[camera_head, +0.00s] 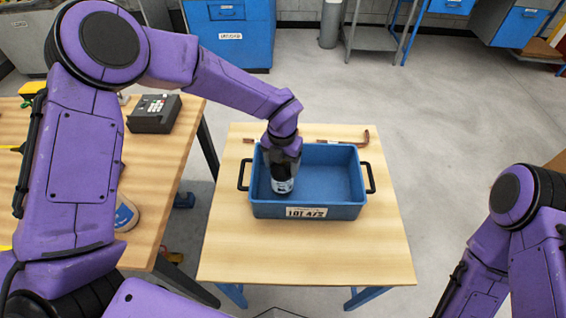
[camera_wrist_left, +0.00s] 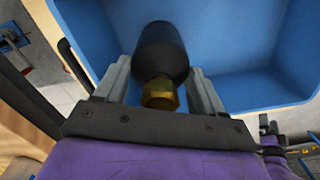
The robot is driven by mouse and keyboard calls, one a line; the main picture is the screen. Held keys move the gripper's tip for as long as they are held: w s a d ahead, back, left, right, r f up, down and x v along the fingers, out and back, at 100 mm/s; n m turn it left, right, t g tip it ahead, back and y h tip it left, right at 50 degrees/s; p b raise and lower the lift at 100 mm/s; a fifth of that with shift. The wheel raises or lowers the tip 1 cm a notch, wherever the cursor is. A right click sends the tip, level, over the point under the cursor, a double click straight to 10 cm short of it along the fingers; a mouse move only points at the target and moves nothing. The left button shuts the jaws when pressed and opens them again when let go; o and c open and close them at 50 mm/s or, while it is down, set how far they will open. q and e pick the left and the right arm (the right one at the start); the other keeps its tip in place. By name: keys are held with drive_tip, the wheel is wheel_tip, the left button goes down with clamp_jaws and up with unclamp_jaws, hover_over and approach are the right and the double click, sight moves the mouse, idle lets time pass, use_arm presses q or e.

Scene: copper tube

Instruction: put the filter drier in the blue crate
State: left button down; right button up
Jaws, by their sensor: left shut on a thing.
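The filter drier (camera_head: 282,185) is a dark cylinder with a pale label. In the left wrist view the filter drier (camera_wrist_left: 162,58) shows a black body and a brass end between the two grey fingers. My left gripper (camera_head: 281,160) reaches down over the left part of the blue crate (camera_head: 340,208) and is shut on the drier. The drier is inside the crate's outline; I cannot tell if it touches the floor. The crate wall also shows in the left wrist view (camera_wrist_left: 255,92). My right gripper is out of view; only part of my right arm shows at the right edge.
The crate stands on a small wooden table (camera_head: 300,250), with black handles at both sides. A copper tube (camera_head: 345,141) lies behind it. A workbench (camera_head: 165,165) at the left holds a grey keypad device (camera_head: 154,114). The table's front is clear.

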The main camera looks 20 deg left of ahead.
use_arm(q)
drive_tip(key=shift+f, duration=0.2)
drive_tip(key=shift+c, duration=0.5)
unclamp_jaws()
wheel_tip(320, 180, up, 12)
drive_tip(key=shift+r+b, duration=0.25)
drive_tip(key=shift+b, duration=0.3)
